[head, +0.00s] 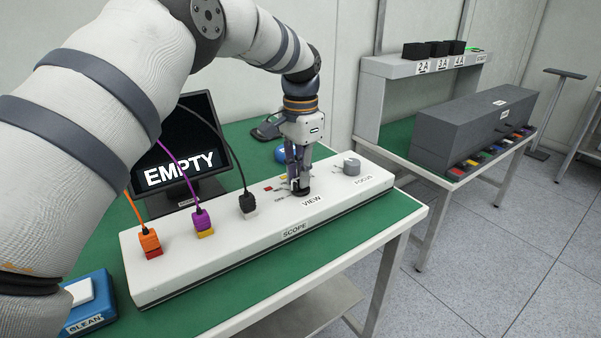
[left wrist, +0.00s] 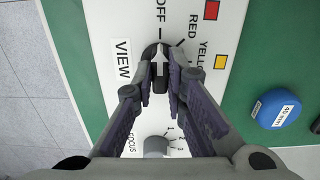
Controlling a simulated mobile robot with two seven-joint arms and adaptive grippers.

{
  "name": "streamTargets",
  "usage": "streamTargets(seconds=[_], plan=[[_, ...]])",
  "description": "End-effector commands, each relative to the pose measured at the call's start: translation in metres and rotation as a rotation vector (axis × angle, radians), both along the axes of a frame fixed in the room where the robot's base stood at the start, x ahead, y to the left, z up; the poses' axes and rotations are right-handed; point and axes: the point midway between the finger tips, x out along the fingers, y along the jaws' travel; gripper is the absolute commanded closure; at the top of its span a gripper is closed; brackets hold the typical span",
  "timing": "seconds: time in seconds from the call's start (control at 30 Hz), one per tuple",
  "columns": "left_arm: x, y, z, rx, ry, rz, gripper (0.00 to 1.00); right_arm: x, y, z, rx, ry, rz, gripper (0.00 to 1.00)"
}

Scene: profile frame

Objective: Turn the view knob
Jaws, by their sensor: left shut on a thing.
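The view knob (head: 302,192) is a small dark knob on the white SCOPE panel (head: 170,272), behind the VIEW label (head: 312,201). In the left wrist view the black knob (left wrist: 161,84) carries a white arrow that points at the OFF mark. RED and YELLOW marks lie to the right of OFF in that view. My left gripper (head: 298,184) points down over the panel, its fingers shut on the knob, one on each side. The fingers hide much of the knob in the head view. My right gripper is not in view.
The focus knob (head: 351,166) stands right of the view knob. Orange, purple and black cable plugs stand along the panel's left part. A monitor (head: 180,150) reading EMPTY is behind.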

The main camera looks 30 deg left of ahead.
Motion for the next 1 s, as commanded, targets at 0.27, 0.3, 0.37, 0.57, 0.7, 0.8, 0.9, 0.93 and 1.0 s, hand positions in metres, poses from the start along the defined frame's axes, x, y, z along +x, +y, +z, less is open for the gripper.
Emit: streamTargets(seconds=[0.27,0.3,0.37,0.57,0.7,0.8,0.9,0.93,1.0], plan=[[0.0,0.0,0.0,0.0,0.0,0.001,0.68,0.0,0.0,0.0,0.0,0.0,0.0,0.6],[0.0,0.0,0.0,0.0,0.0,0.001,0.68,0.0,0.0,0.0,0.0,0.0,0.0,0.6],[0.0,0.0,0.0,0.0,0.0,0.001,0.68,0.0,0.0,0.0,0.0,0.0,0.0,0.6],[0.001,0.0,0.029,0.0,-0.005,0.001,0.68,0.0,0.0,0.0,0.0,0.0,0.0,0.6],[0.001,0.0,0.068,0.0,-0.006,0.002,0.68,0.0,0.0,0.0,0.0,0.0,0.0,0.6],[0.001,0.0,0.092,0.0,-0.005,0.001,0.68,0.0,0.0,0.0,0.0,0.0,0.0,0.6],[0.001,0.0,0.109,0.001,-0.004,0.001,0.68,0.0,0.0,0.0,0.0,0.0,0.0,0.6],[0.001,0.0,0.112,0.0,-0.002,0.001,0.68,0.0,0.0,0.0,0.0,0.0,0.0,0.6],[0.0,0.0,0.118,0.001,-0.001,0.001,0.68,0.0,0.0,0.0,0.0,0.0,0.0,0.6]])
